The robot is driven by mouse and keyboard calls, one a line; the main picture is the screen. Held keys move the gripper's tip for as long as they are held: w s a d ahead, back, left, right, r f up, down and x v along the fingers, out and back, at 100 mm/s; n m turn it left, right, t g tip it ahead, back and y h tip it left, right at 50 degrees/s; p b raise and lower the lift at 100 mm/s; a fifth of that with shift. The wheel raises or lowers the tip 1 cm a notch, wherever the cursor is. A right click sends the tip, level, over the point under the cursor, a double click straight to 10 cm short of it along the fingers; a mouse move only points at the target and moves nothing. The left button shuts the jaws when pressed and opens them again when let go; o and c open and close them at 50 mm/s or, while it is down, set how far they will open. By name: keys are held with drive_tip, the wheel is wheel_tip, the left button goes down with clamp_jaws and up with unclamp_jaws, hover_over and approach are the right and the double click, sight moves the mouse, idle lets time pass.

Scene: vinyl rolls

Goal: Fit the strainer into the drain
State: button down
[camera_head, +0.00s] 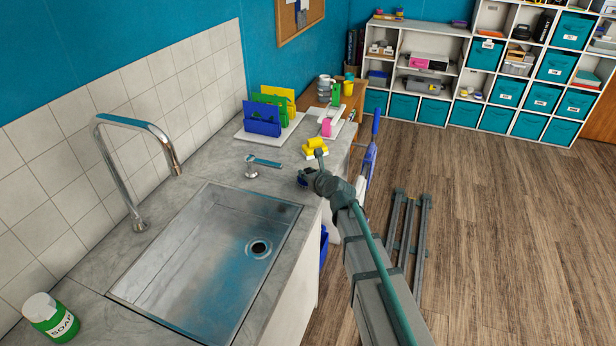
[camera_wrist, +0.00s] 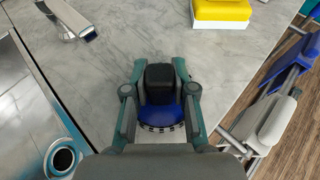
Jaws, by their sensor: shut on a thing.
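My gripper (camera_wrist: 160,72) is shut on the strainer (camera_wrist: 160,115), its fingers on either side of a black knob. The strainer has a blue top and a pale slotted rim below, and is held upright above the counter near its front edge. The drain (camera_head: 259,247) is a dark round hole with a metal ring in the sink floor. It also shows at the lower left of the wrist view (camera_wrist: 62,158), apart from the strainer.
A lever handle (camera_head: 252,172) and a yellow sponge (camera_head: 315,146) are on the counter (camera_head: 225,165) behind. A soap bottle (camera_head: 50,318) stands at front left.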

drive_tip(key=shift+r, duration=0.15)
drive_tip(key=shift+r, duration=0.6)
drive_tip(key=s+d+r+b, duration=0.2)
drive_tip(key=s+d+r, duration=0.1)
drive_tip(key=s+r, duration=0.8)
drive_tip(key=shift+s+d+r, duration=0.25)
drive_tip(key=shift+s+d, duration=0.15)
drive_tip(key=shift+s, duration=0.85)
